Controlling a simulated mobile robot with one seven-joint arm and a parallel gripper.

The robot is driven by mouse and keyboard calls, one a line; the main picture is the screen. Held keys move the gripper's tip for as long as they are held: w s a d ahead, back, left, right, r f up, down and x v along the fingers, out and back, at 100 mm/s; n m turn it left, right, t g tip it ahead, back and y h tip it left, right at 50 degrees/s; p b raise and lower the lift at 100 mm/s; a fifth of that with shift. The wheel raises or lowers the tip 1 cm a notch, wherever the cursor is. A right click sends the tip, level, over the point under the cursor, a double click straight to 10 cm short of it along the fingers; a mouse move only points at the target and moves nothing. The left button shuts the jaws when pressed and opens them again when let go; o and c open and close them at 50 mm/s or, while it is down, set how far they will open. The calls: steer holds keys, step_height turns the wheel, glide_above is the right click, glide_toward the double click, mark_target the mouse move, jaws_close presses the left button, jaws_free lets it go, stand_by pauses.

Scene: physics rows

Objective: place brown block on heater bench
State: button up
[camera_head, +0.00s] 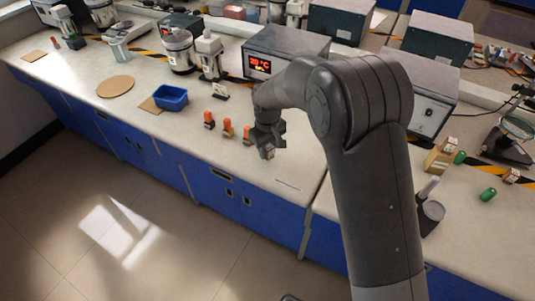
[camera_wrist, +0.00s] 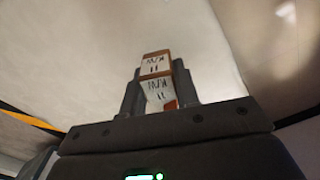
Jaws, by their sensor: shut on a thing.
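My gripper (camera_head: 267,147) is low over the front part of the pale bench top (camera_head: 232,172), below the heater with a red display (camera_head: 260,65). In the wrist view its two fingers (camera_wrist: 158,73) are shut on a brown block (camera_wrist: 155,63) with white labelled faces and brown edges. Its lower part shows in the head view (camera_head: 268,155), near the bench surface; whether it touches cannot be told. Several orange-topped items (camera_head: 228,127) stand just left of my gripper, one close beside it.
A blue tray (camera_head: 171,98) and a round brown mat (camera_head: 115,86) lie further left. Grey box devices (camera_head: 438,40) stand at the back right. Small boxes (camera_head: 440,155), green pieces (camera_head: 488,194) and a dark cup (camera_head: 431,216) are on the right bench. The bench front edge is near.

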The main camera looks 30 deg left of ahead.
mark_target(268, 155)
steer(key=shift+f, duration=1.35)
steer(key=shift+f, duration=0.1)
steer(key=o, duration=1)
steer(key=shift+c, duration=0.2)
step_height(268, 155, up, 12)
steer(key=shift+r, duration=0.1)
